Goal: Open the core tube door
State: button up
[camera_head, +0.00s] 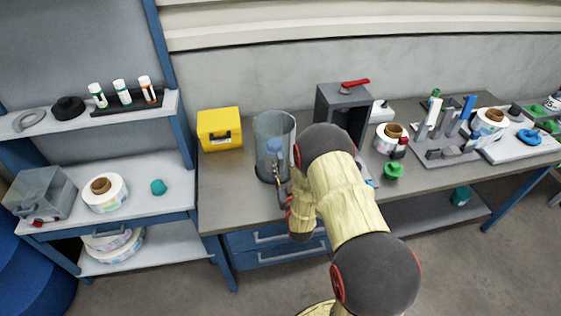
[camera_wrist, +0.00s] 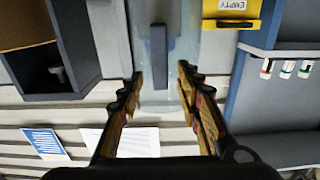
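The core tube (camera_head: 268,135) is a clear upright cylinder standing on the grey bench, left of my arm in the head view. In the wrist view its clear wall (camera_wrist: 181,45) fills the upper middle. A grey vertical bar, seemingly the door handle (camera_wrist: 159,50), stands on it. My gripper (camera_wrist: 158,88) is open, with one finger on each side of the lower end of the bar. I cannot tell whether either finger touches it. In the head view my gripper (camera_head: 284,178) is at the tube's front, partly hidden by my arm. The door appears closed.
A yellow box (camera_head: 220,128) marked EMPTY in the wrist view (camera_wrist: 232,12) stands left of the tube. A dark open-fronted housing (camera_head: 343,108) with a red lever stands to the right. A shelf with reels (camera_head: 105,194) is farther left. Blue drawers (camera_head: 270,247) are below.

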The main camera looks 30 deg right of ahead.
aim_at(281, 163)
jog(key=shift+x, duration=1.75)
jog(key=shift+c, duration=0.5)
jog(key=c, duration=0.7)
grip_shut()
